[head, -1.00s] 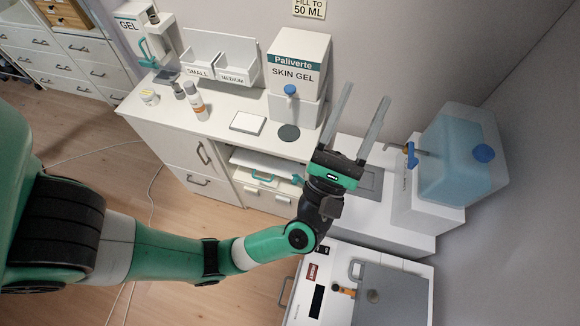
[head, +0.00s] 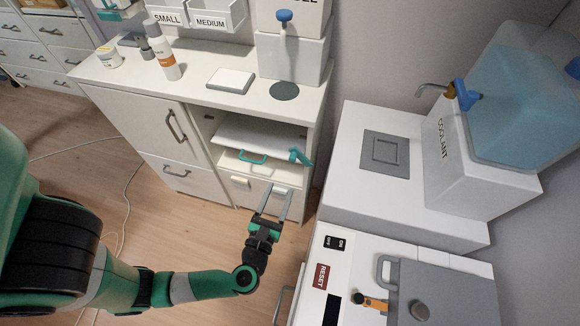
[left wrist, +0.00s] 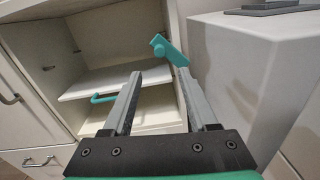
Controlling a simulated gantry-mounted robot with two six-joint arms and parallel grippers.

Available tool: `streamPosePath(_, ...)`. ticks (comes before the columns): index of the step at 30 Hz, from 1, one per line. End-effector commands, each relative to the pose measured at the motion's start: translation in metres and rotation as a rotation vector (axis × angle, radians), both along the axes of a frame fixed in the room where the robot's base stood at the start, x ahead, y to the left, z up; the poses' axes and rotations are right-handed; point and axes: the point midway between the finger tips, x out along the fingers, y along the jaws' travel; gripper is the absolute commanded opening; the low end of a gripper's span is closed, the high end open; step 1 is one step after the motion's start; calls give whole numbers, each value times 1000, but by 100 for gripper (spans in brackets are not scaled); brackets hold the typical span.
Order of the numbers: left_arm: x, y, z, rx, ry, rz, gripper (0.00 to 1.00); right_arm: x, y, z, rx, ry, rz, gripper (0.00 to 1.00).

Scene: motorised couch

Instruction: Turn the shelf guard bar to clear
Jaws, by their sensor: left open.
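The shelf guard bar appears to be the short teal piece (head: 299,157) at the right edge of the open shelf bay. In the left wrist view the teal piece (left wrist: 169,50) sits tilted at the bay's right front edge, just beyond my fingertips. A white shelf (head: 248,134) is in the bay, with a teal handle (head: 252,159) below its front; the handle also shows in the left wrist view (left wrist: 103,98). My left gripper (head: 273,203) is open and empty, in front of the bay and apart from the teal piece. My right gripper is not in view.
White cabinet doors (head: 150,125) stand left of the bay. A white block with a grey pad (head: 385,153) and the coolant tank (head: 520,105) stand on the right. A machine with a reset label (head: 320,276) is at the front right. Floor is free on the left.

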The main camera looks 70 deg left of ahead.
Motion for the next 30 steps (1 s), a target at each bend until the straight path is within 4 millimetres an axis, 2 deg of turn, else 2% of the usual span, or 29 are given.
streamPosePath(9, 41, 52, -2, 1, -5, 8, 59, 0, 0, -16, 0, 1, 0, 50)
streamPosePath(13, 56, 69, -1, 1, -4, 4, 59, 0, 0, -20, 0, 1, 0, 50)
streamPosePath(18, 65, 79, 0, 3, -3, -1, 59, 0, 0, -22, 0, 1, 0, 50)
streamPosePath(25, 66, 79, 0, 3, -1, -2, 59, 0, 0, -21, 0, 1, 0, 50)
streamPosePath(26, 66, 79, 0, 3, -1, -2, 57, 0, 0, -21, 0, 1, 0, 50)
streamPosePath(30, 66, 79, 1, 2, -2, -2, 32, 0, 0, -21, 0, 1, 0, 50)
